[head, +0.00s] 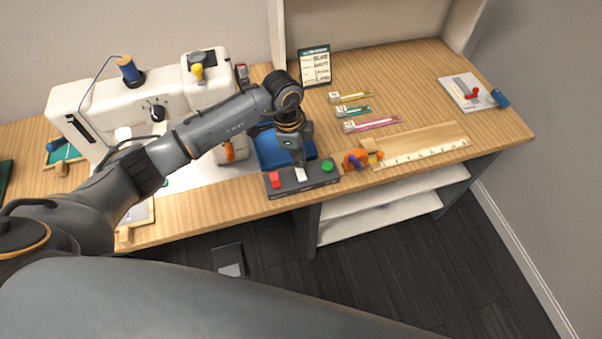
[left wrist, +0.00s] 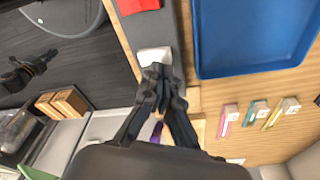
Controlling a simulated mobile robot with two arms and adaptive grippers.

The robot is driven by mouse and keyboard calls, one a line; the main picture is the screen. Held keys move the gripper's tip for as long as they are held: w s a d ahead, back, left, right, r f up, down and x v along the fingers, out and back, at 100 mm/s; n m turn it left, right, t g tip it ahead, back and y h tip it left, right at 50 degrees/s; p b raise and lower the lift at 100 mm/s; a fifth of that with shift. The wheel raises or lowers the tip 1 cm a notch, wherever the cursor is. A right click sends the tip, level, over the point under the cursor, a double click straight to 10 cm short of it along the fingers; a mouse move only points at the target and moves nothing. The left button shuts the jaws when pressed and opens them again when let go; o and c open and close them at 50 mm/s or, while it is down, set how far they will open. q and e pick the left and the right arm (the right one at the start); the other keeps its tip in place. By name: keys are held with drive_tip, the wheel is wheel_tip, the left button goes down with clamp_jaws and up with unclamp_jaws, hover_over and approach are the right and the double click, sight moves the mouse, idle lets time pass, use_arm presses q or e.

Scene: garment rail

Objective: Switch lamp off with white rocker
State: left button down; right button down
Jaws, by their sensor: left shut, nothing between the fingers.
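A dark control box (head: 318,182) sits at the front edge of the wooden table, with a red switch (head: 275,180) at left, the white rocker (head: 301,174) in the middle and a green button (head: 327,165) at right. My left gripper (head: 298,162) is shut and empty, pointing down right at the white rocker. In the left wrist view, the shut fingertips (left wrist: 160,72) overlap the near edge of the white rocker (left wrist: 155,55); I cannot tell if they touch. I cannot make out a lamp or whether it is lit. My right gripper is not in view.
A blue tray (head: 268,152) lies just behind the box. A white sewing machine (head: 95,97) stands left. An orange object (head: 355,158) and a ruler (head: 425,152) lie to the right. The right part of the table (head: 420,100) has free room.

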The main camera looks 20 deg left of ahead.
sight(300, 169)
use_arm(q)
drive_tip(key=shift+f+b, duration=0.75)
drive_tip(key=shift+f, duration=0.45)
idle(0.7)
drive_tip(key=shift+r, duration=0.1)
wheel_tip(300, 169, up, 7)
drive_tip(key=p, duration=0.6)
drive_tip(key=shift+d, duration=0.1)
idle(0.6)
